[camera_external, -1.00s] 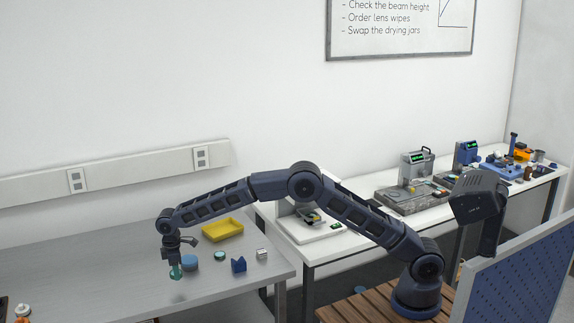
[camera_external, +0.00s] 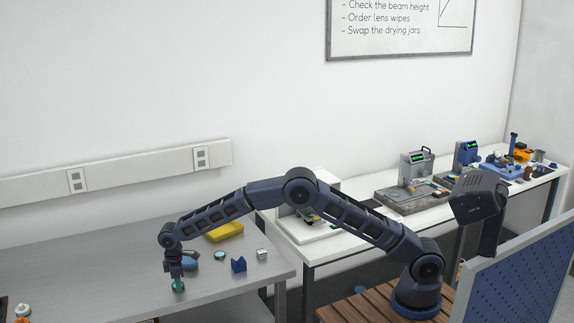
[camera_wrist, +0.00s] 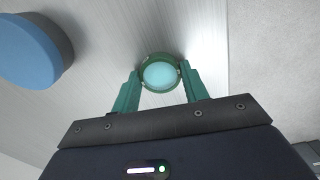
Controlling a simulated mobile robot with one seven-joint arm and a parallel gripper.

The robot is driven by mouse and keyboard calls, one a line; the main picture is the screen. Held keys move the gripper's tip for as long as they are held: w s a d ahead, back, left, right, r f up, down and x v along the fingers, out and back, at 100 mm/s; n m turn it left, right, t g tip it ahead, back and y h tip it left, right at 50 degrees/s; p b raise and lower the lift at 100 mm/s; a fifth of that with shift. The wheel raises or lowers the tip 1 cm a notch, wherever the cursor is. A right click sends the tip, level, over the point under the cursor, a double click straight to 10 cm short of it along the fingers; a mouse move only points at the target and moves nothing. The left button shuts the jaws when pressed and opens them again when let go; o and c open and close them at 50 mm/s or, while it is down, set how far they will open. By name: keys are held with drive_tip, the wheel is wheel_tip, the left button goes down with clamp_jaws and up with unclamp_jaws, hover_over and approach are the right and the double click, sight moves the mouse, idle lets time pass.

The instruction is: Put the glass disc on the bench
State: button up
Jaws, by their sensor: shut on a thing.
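The glass disc (camera_wrist: 160,75), pale teal with a green rim, sits between the two green fingertips of my gripper (camera_wrist: 158,80) in the wrist view. My gripper (camera_external: 178,285) is shut on it at the rim. In the external view the held disc is low at the front of the grey bench (camera_external: 110,270), close to its surface. I cannot tell whether it touches. Its face shows round and whole in the wrist view.
A blue round block (camera_wrist: 30,50) stands left of the disc in the wrist view. On the bench are a yellow tray (camera_external: 225,231), a small teal-topped disc (camera_external: 219,255), a blue notched block (camera_external: 239,265) and a pale cube (camera_external: 262,254). The bench's left part is mostly clear.

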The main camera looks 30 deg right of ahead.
drive_tip(key=o, duration=1)
wheel_tip(320, 180, up, 11)
drive_tip(key=shift+f, duration=0.15)
drive_tip(key=shift+w+d, duration=0.1)
